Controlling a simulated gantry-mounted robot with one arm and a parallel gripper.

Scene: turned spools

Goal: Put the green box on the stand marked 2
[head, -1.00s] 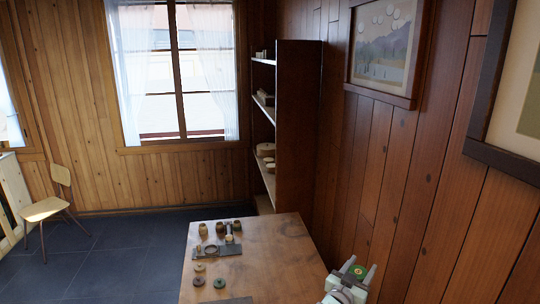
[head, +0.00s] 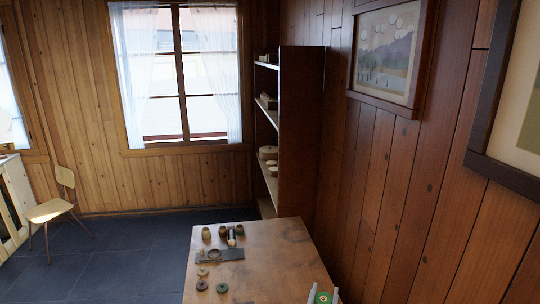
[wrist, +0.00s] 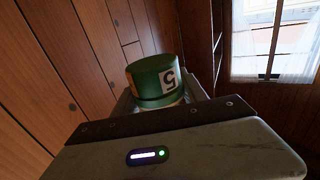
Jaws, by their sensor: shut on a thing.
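The green box is round, with a green top (head: 323,298) between my gripper's fingers at the bottom edge of the head view. In the wrist view the green box (wrist: 153,77) shows a pale label with a dark 5-like mark and an orange-tan patch. My gripper (head: 323,294) is shut on it, at the table's near right edge. In the wrist view the fingers (wrist: 157,95) flank the box. I cannot read any number 2 in these frames, so I cannot tell which piece is the stand marked 2.
The wooden table (head: 272,262) has a grey board (head: 230,254) with a ring on it at its far left. Several dark and tan turned pieces stand behind it. Small discs, one green (head: 222,287), lie in front. The table's right half is largely clear. A wood-panelled wall stands right.

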